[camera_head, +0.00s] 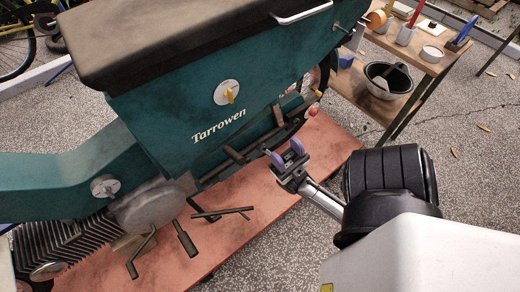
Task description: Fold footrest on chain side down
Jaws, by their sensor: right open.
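A teal machine (165,105) with "Tarrowen" lettering stands on a reddish platform (265,215). Along its lower side runs a dark metal frame (240,152) with short bars. An upright dark bar (278,115) stands at this frame near my right gripper; I cannot tell for certain whether it is the footrest. My right gripper (286,154) is open, its two purple-tipped fingers apart with nothing visible between them. It is just right of the frame and appears close to it. I cannot tell whether it touches. My left gripper is not in view.
Dark levers or pedals (185,239) and a thin bar (222,213) stick out low at the front left. A red knob (313,111) is near the right end. Speckled ground at right is mostly clear.

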